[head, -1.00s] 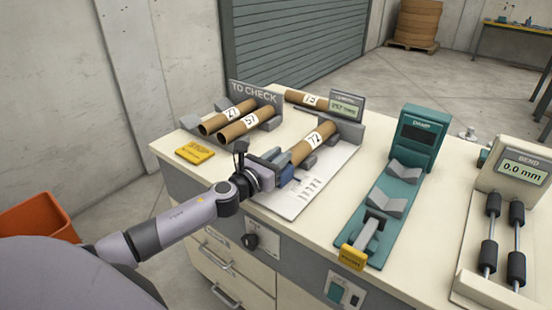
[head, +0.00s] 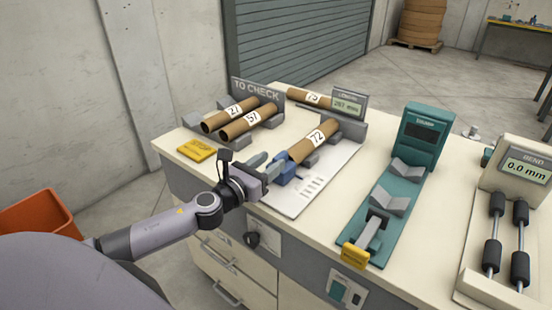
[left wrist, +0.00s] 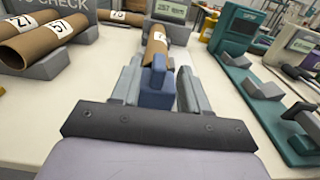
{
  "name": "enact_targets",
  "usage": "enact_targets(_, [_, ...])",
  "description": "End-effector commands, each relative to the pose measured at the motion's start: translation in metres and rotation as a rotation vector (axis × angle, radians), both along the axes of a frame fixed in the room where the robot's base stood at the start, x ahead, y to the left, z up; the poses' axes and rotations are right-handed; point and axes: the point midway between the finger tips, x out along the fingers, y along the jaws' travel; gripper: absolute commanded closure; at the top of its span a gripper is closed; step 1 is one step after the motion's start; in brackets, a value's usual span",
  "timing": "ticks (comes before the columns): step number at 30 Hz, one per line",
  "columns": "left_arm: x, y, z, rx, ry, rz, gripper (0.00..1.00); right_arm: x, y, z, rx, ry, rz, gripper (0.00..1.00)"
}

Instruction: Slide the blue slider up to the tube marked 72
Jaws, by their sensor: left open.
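The brown tube marked 72 (head: 315,141) lies in grey cradles on the white length gauge plate (head: 330,178), with its far end toward the grey end block. The blue slider (head: 287,170) is at the near end of this tube; it also shows in the left wrist view (left wrist: 156,88), where I cannot tell if it touches the tube. My left gripper (head: 268,162) is open just behind the slider. In the left wrist view its fingers (left wrist: 157,92) stand on either side of the slider, apart from it. My right gripper is not in view.
Tubes marked 27 (head: 228,116) and 57 (head: 248,123) lie on the TO CHECK rack at left. A tube marked 73 (head: 310,97) lies behind. The length display (head: 347,104) reads about 257 mm. A teal gauge (head: 425,140) and bend gauge (head: 522,165) stand at right.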

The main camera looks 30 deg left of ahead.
Motion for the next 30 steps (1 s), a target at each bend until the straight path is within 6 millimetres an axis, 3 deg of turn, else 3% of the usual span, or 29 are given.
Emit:
enact_targets(8, [-0.017,0.001,0.000,0.001,-0.001,0.000,0.55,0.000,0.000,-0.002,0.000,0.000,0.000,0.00])
enact_targets(30, [-0.017,0.001,0.000,0.001,-0.001,0.000,0.55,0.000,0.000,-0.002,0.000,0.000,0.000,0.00])
